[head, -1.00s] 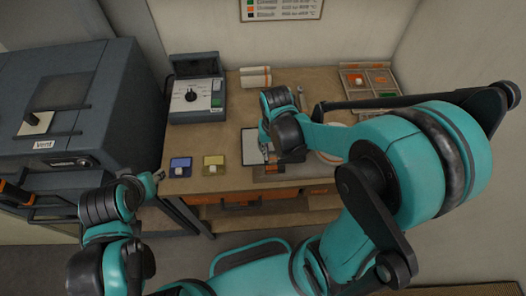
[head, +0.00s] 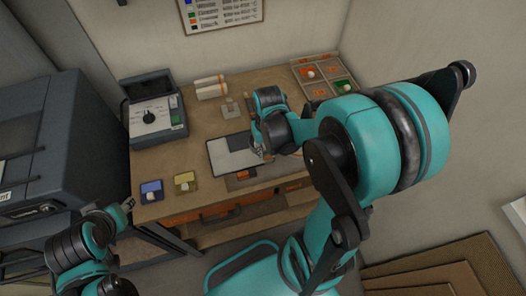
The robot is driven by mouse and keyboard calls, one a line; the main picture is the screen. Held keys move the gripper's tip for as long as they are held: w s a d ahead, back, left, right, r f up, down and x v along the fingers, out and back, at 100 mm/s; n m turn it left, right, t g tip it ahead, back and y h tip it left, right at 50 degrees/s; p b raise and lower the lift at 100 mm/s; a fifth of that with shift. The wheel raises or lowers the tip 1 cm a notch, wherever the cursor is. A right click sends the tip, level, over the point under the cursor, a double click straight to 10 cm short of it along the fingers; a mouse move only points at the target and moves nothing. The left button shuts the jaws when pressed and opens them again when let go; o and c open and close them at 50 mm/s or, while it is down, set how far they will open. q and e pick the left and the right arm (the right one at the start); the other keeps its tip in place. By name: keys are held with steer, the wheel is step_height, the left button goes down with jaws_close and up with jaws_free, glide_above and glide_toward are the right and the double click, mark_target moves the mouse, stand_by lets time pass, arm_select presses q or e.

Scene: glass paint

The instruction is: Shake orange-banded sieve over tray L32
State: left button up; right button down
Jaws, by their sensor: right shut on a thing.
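My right gripper (head: 266,153) is low over the right part of a dark-framed tray with a pale pane (head: 222,159). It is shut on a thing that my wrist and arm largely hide. A small pale and orange edge shows beside the wrist, fitting the orange-banded sieve, but its band and mesh cannot be made out. No tray label is readable, so I cannot confirm L32. My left gripper (head: 128,204) is at the lower left, apart from the bench's front edge; its finger opening is too small to tell.
On the bench (head: 165,160) stand a control box with a dial (head: 153,118), a blue dish (head: 151,190), a yellow dish (head: 185,182), pale rolls (head: 210,87) and a compartment tray (head: 325,75). A dark kiln-like cabinet (head: 70,150) stands left. Boards (head: 440,280) lie lower right.

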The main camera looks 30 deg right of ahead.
steer(key=w+a, duration=0.4)
steer(key=a, duration=1.2)
steer(key=w+d, duration=0.1)
steer(key=d, duration=0.5)
steer(key=w+d+p, duration=0.1)
steer(key=d, duration=0.5)
steer(key=w+d, duration=0.1)
steer(key=d, duration=0.5)
steer(key=shift+d+p, duration=0.2)
steer(key=shift+p, duration=0.15)
steer(key=w+a+b, duration=0.2)
steer(key=w+a, duration=0.2)
steer(key=a, duration=1.2)
steer(key=shift+s+d+b, duration=0.1)
steer(key=shift+s+d, duration=0.55)
steer(key=shift+d, duration=2.05)
steer(key=shift+s+d+b, duration=0.1)
steer(key=shift+s+d, duration=0.6)
steer(key=shift+d, duration=1.95)
steer(key=shift+s+d+b, duration=0.1)
steer(key=shift+s+d, duration=0.55)
steer(key=shift+d, duration=2.05)
steer(key=shift+r, duration=0.1)
step_height(320, 180, up, 5)
steer(key=p, duration=0.4)
